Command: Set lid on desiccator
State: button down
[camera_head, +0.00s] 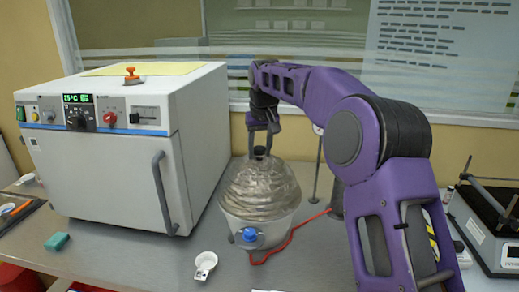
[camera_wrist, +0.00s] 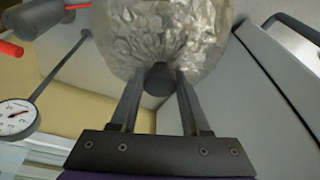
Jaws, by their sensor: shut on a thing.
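The desiccator lid (camera_head: 258,188) is a translucent, crinkled grey-brown dome with a dark knob on top. It sits over the desiccator base (camera_head: 233,222), a pale bowl with a blue knob on its front. In the head view the lid's lower edge meets the bowl's rim, but I cannot tell whether it rests on it or hovers slightly. My gripper (camera_head: 261,143) points down at the lid's top and is shut on the lid's knob. In the wrist view my gripper (camera_wrist: 160,85) has a finger on each side of the dark knob, with the lid (camera_wrist: 165,35) beyond.
A white oven (camera_head: 105,170) stands close at left. A small white scoop-like dish (camera_head: 205,265) and a teal block (camera_head: 57,241) lie in front. A red cord (camera_head: 290,237) runs right from the base. A hotplate-like device (camera_head: 490,230) stands far right. A dial gauge (camera_wrist: 15,117) shows in the wrist view.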

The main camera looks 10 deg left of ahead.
jog(key=shift+f, duration=0.15)
jog(key=shift+c, duration=1.5)
grip_release()
